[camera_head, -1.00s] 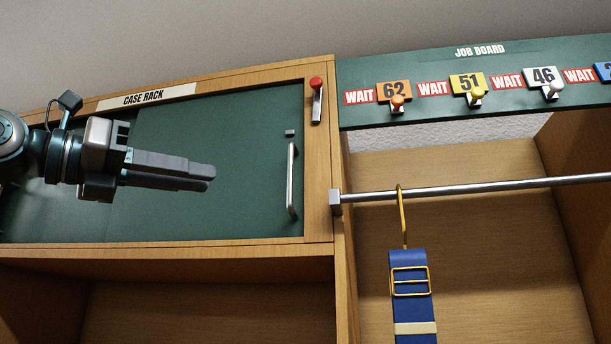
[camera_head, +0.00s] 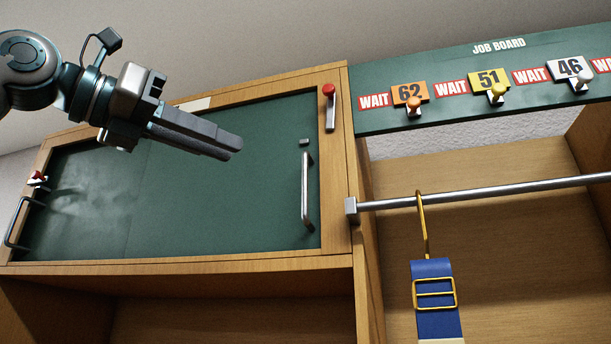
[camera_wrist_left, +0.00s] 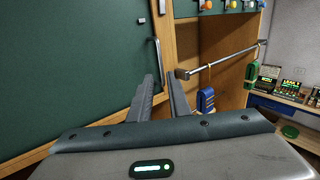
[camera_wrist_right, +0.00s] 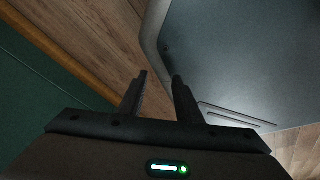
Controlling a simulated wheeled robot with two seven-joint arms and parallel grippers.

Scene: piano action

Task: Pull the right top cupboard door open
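The case rack cupboard has a green front in a wooden frame. Its right door (camera_head: 230,190) looks shut. A vertical silver bar handle (camera_head: 307,190) is near its right edge, with a small grey block (camera_head: 304,142) above it. A red-knobbed latch (camera_head: 330,105) is on the frame at upper right. My left gripper (camera_head: 237,150) is open and empty in front of the door, left of the handle and apart from it. In the left wrist view the handle (camera_wrist_left: 157,60) shows just beyond the fingertips. My right gripper (camera_wrist_right: 160,76) shows only in its wrist view, open and empty.
A second handle (camera_head: 17,222) is at the cupboard's far left. Right of it are the job board (camera_head: 480,75), a metal rail (camera_head: 490,192) and a hanging blue strap (camera_head: 432,270). The right wrist view shows a grey panel (camera_wrist_right: 240,60) close by.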

